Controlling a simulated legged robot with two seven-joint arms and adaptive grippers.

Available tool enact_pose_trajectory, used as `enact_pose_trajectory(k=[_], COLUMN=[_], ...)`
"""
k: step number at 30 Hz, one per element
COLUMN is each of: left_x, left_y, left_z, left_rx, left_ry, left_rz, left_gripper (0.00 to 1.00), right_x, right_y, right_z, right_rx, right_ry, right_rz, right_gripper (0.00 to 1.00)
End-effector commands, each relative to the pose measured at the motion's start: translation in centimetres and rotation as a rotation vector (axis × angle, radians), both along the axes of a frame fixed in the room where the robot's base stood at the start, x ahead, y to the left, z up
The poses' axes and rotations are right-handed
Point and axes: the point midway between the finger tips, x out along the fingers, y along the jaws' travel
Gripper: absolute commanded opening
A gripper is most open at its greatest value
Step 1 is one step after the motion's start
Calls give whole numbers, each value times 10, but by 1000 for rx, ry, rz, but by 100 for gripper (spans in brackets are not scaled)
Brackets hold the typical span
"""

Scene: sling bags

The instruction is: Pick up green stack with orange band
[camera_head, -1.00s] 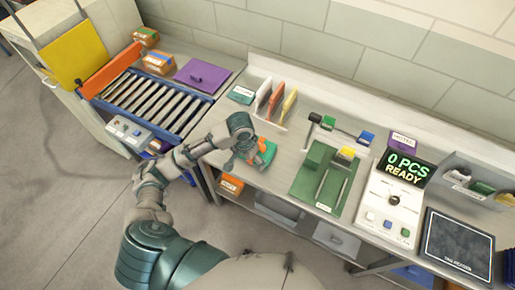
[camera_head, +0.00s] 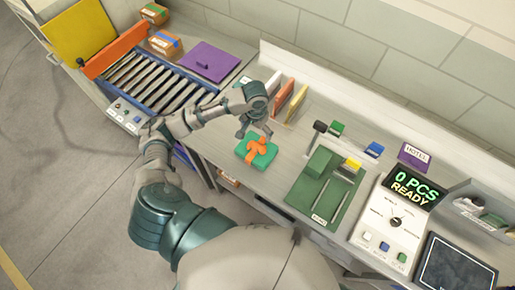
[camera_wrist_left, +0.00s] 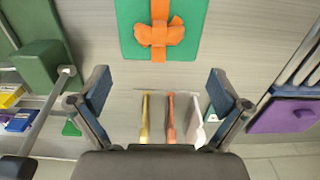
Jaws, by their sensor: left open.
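The green stack with an orange band (camera_head: 257,152) tied in a bow lies flat on the grey bench top. In the left wrist view the green stack (camera_wrist_left: 190,45) shows at the top, cut off by the frame edge. My left gripper (camera_head: 256,132) is just behind the stack in the head view, toward the wall. In the left wrist view the left gripper (camera_wrist_left: 158,84) is open, its fingers wide apart with nothing between them, and the stack lies beyond the fingertips. My right gripper is in neither view.
Upright orange and yellow boards (camera_head: 290,100) stand behind the gripper. A green fixture (camera_head: 322,190) is to the right of the stack, then a console reading "0 PCS READY" (camera_head: 415,190). A roller conveyor (camera_head: 155,82) and purple folder (camera_head: 207,62) are on the left.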

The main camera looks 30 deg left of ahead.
Motion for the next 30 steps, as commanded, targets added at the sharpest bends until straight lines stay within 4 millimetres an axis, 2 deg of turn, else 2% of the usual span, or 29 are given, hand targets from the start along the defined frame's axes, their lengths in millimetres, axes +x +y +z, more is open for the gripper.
enact_pose_trajectory(k=[3, 6, 14, 21, 24, 30], left_x=[1, 2, 1, 2, 2, 2], left_y=[1, 1, 0, -1, -2, -1], left_z=[-29, -47, -68, -105, -112, -114], left_rx=[0, 0, 0, 0, 0, 0], left_ry=[5, 4, 2, 3, 0, 0], left_rz=[2, 2, 0, 2, 0, 0], left_gripper=[100, 100, 100, 100, 100, 100], right_x=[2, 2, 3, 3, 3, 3], right_y=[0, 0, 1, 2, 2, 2], right_z=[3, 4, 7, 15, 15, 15], right_rx=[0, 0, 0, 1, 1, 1], right_ry=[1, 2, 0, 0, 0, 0], right_rz=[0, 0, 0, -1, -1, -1], right_gripper=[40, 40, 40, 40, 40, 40])
